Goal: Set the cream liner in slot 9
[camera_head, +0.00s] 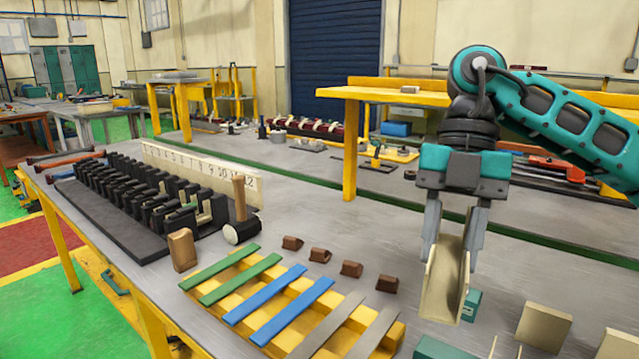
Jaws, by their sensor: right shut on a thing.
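The cream liner (442,291) is a long U-shaped channel. My right gripper (454,252) is shut on its upper end and holds it tilted above the table at the right. The black slotted stator (130,190) lies at the left, well away from the gripper. A cream number strip (230,181) stands behind it, with its higher numbers at the near end. A pale liner edge (204,213) and a bit of green show among the near slots. I cannot tell which slot is 9 or see inside it. My left gripper is out of view.
A yellow rack (240,296) with green, blue and grey strips lies in front, with several brown pieces (352,269) behind it. A mallet (240,212) and a wooden block (182,250) stand by the stator's near end. Cream blocks (543,325) sit at right.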

